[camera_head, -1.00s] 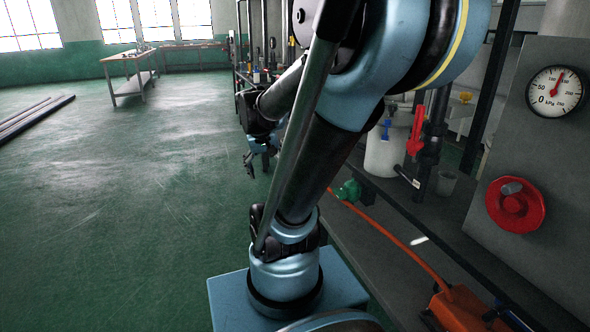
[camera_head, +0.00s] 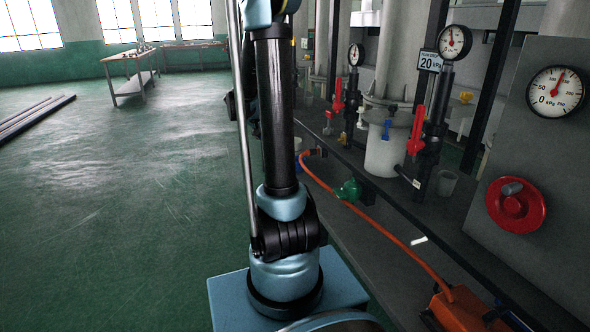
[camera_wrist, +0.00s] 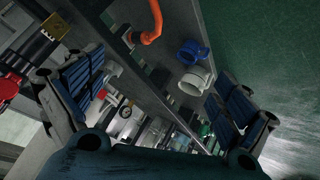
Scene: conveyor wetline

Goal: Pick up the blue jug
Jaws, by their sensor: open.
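The blue jug (camera_wrist: 193,50) shows in the wrist view, right of centre, beside a white jug-like vessel (camera_wrist: 195,78) on a grey shelf. It looks small and lies beyond my fingertips, apart from them. My gripper (camera_wrist: 160,78) is open and empty, with one finger pad at the left and one at the right of the wrist view. In the head view I cannot make out the blue jug, and my arm hides most of my gripper.
An orange hose (camera_head: 372,222) runs along the shelf to an orange box (camera_head: 462,312). A green fitting (camera_head: 349,191), a white canister (camera_head: 386,150), red-handled valves (camera_head: 416,130) and gauges (camera_head: 454,42) line the right side. A red handwheel (camera_head: 515,205) juts from a panel.

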